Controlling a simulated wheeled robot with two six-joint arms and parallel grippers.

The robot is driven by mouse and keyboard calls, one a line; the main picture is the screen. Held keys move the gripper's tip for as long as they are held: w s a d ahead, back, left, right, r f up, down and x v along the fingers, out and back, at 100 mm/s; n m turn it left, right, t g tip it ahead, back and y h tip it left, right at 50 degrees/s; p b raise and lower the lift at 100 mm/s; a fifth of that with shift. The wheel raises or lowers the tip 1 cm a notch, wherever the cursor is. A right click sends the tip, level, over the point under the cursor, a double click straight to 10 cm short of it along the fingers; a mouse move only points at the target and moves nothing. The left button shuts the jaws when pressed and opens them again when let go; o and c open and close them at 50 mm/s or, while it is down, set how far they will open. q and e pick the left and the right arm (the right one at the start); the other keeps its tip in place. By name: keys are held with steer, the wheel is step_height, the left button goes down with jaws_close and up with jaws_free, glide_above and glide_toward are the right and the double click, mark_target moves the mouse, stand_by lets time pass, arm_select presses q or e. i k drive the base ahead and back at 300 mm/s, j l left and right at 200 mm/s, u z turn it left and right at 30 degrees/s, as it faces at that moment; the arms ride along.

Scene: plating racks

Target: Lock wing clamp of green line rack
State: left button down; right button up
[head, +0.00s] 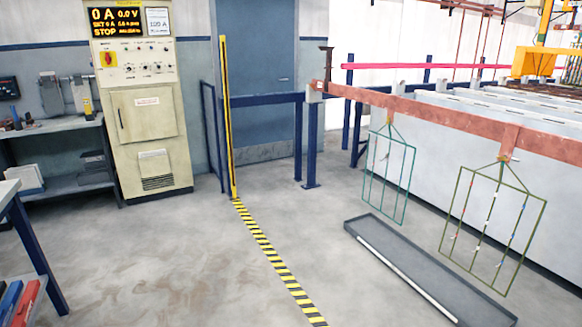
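Two wire-frame racks hang from a long copper-coloured bar (440,116). The nearer rack (459,200) has an olive-green frame, with small parts along its vertical wires. The farther rack (413,178) has a teal-green frame with fewer parts visible. I cannot tell from colour alone which is the green line rack. The olive rack's hook and clamp area (504,158) is at the bar, too small to tell whether a wing clamp is locked or loose. The teal rack's hanger (390,120) is similarly small. Neither of my grippers is in view.
A grey drip tray (372,237) lies on the floor below the racks. A pale tank wall (440,150) stands behind them. A rectifier cabinet (146,115), workbench and blue barrier (262,100) are at left. Open floor crosses the middle, with a striped line (268,247).

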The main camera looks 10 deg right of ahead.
mark_target(502, 158)
steer(key=i+l+z, duration=0.25)
steer(key=z, duration=0.2)
steer(key=i+l+z, duration=0.1)
steer(key=i+z, duration=0.75)
steer(key=i+j+z, duration=0.15)
steer(key=i+z, duration=0.25)
steer(key=i+j+z, duration=0.2)
steer(key=z, duration=0.25)
steer(key=i+z, duration=0.45)
steer(key=i, duration=0.15)
steer(key=i+j+z, duration=0.25)
steer(key=i+z, duration=0.15)
steer(key=i, duration=0.2)
